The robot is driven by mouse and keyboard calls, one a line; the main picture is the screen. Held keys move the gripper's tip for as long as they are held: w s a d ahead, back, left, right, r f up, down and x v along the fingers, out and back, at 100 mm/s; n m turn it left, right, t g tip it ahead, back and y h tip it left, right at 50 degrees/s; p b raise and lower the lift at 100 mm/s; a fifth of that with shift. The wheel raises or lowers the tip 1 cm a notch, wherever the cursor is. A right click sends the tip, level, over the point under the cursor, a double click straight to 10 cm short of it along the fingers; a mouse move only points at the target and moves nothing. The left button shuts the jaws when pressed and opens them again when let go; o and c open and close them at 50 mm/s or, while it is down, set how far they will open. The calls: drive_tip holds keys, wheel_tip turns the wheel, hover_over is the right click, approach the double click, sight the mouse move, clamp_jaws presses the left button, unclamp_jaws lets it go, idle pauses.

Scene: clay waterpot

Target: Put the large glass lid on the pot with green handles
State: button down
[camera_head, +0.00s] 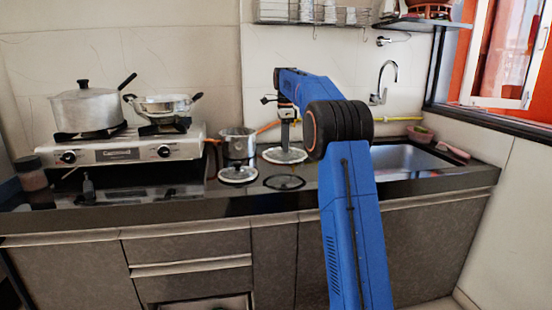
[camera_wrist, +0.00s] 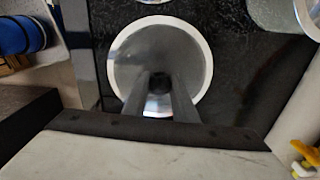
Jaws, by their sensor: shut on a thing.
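The large glass lid (camera_head: 285,154) has a pale rim and a dark knob, and is roughly level over the right part of the counter. My gripper (camera_head: 285,118) points down and is shut on its knob; the wrist view shows my fingers (camera_wrist: 158,85) meeting at the middle of the lid (camera_wrist: 122,50). I cannot tell how high the lid is above the counter. A two-handled pot (camera_head: 163,104) sits on the right burner, left of my gripper. A lidded pot (camera_head: 84,108) stands on the left burner.
A small saucepan (camera_head: 238,143) stands between the stove (camera_head: 118,150) and my gripper, with a smaller lid (camera_head: 238,174) in front. A dark ring (camera_head: 284,182) shows on the counter, perhaps a reflection. The sink (camera_head: 408,158) and faucet (camera_head: 382,82) are right; a rack (camera_head: 313,14) hangs above.

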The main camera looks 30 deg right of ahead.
sight(285, 157)
drive_tip(key=shift+f, duration=2.85)
drive_tip(key=c, duration=1.4)
unclamp_jaws()
drive_tip(key=shift+c, duration=0.2)
drive_tip(key=shift+f, duration=0.15)
wheel_tip(285, 157, up, 17)
drive_tip(key=shift+w, duration=0.15)
